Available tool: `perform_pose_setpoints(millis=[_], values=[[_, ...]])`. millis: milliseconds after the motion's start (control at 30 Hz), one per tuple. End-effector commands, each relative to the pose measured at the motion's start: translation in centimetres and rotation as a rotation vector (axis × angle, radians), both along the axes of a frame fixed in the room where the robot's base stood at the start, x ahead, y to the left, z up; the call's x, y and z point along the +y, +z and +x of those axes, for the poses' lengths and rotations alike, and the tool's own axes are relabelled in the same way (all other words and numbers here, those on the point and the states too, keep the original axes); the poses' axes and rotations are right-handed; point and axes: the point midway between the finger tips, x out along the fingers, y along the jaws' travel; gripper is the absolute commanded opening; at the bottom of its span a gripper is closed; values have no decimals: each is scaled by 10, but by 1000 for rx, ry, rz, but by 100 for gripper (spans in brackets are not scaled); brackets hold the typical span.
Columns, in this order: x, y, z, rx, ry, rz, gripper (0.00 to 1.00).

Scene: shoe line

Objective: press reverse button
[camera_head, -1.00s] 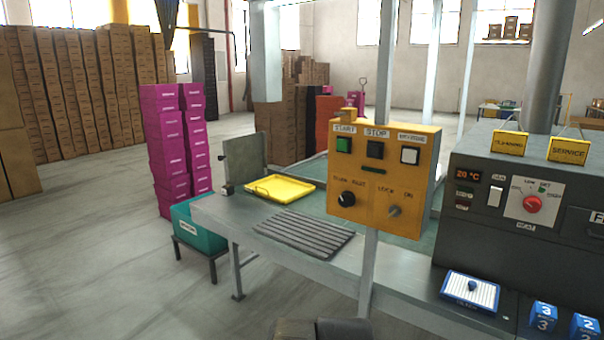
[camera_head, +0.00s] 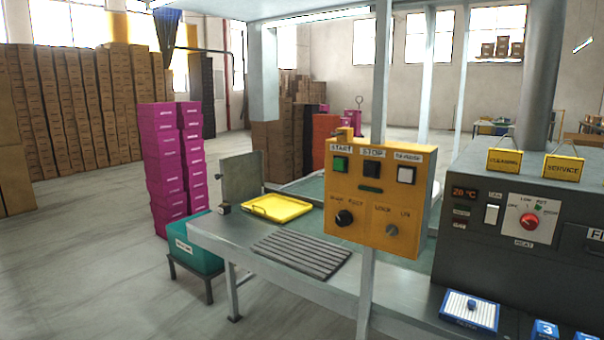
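A black knob (camera_head: 344,217) and a grey lock switch (camera_head: 391,230) are below. The box is mounted on a metal post in front of the line. Nothing touches the buttons. My gripper is not in view.
A grey table (camera_head: 225,232) holds a yellow tray (camera_head: 276,208) and a ridged dark mat (camera_head: 301,255). A dark grey machine (camera_head: 470,260) stands at the right, with a blue-edged tray (camera_head: 468,311) before it.

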Motion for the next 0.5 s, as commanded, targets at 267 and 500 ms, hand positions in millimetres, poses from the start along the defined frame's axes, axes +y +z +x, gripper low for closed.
perform_pose_setpoints(millis=[267,500], values=[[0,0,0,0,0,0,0],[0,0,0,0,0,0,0]])
